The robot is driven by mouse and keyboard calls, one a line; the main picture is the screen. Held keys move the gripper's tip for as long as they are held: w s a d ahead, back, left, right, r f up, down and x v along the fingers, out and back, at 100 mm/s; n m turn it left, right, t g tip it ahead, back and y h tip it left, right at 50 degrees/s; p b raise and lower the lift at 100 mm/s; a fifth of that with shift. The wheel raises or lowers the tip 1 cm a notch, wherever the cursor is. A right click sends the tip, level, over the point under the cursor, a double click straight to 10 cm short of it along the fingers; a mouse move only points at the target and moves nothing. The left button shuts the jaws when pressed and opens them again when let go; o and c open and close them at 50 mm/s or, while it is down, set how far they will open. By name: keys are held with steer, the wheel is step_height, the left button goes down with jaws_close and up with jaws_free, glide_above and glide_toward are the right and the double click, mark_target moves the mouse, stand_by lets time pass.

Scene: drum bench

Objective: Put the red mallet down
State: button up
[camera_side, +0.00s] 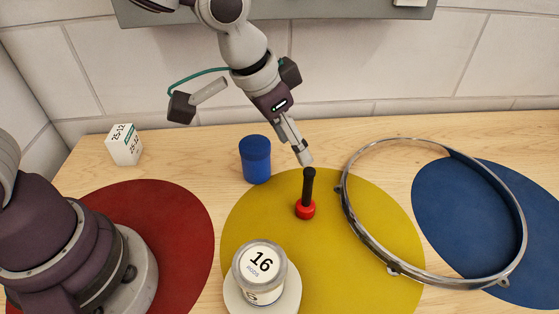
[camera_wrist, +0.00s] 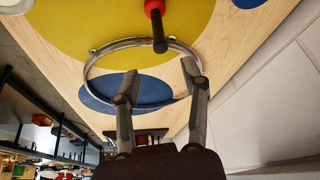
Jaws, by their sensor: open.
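The red mallet (camera_side: 306,208) stands upright on the yellow round mat (camera_side: 375,235), its red head down and its black handle pointing up. My gripper (camera_side: 304,158) is just above the top of the handle in the side view. In the wrist view my gripper (camera_wrist: 160,86) has its two fingers spread apart with nothing between them. The mallet's black handle (camera_wrist: 159,38) shows beyond the fingertips there, apart from them, with the red head at the top edge.
A metal hoop (camera_side: 354,216) lies right of the mallet, across the yellow and blue mats (camera_side: 540,215). A blue jar (camera_side: 256,160) stands behind left. A clear container marked 16 (camera_side: 261,268) stands in front. A red mat (camera_side: 185,215) and a white box (camera_side: 125,145) are at left.

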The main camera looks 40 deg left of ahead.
steer(key=s+a+r+n+y, duration=0.1)
steer(key=s+a+r+n, duration=0.1)
steer(key=s+a, duration=0.3)
steer(key=s+a+r+n+t, duration=0.1)
steer(key=s+a+r+n, duration=0.1)
steer(key=s+a, duration=0.4)
steer(key=a+r, duration=0.1)
steer(key=a, duration=0.1)
steer(key=shift+a+r+n+y, duration=0.3)
steer(key=shift+y, duration=0.1)
stand_by(0.5)
